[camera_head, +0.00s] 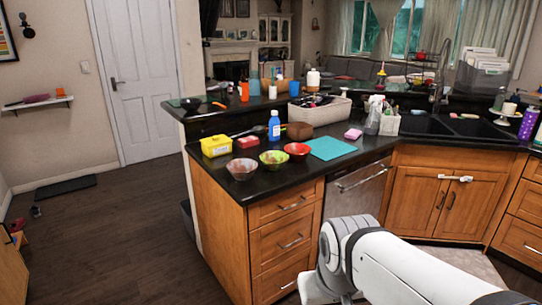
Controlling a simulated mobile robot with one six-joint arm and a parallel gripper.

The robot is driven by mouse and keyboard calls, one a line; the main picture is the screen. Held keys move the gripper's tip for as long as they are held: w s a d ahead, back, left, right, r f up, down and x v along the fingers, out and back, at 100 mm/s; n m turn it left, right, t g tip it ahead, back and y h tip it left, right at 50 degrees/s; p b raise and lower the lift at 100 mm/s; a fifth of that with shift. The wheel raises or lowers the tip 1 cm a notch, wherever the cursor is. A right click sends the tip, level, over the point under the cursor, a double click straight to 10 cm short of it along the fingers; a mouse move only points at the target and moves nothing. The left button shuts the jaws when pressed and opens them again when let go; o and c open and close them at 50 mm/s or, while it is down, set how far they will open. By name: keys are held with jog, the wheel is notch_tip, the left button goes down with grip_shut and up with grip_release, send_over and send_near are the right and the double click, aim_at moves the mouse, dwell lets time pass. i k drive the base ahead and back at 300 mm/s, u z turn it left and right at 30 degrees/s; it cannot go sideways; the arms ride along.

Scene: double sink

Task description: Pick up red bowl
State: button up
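A small red bowl (297,149) sits upright on the black countertop, left of a teal mat (331,148). A green bowl (272,159) stands just left of and in front of it. A pinkish patterned bowl (241,168) stands further left, near the counter's front corner. The red bowl looks empty of large items, though its inside is small in view. My white arm crosses the lower right of the picture, in front of the drawers and well below the bowls.
The double sink (455,128) is at right. Open floor (130,235) lies left.

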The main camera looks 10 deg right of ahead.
aim_at(296, 151)
jog(key=z, duration=0.55)
jog(key=i, duration=2.35)
jog(key=u, duration=0.75)
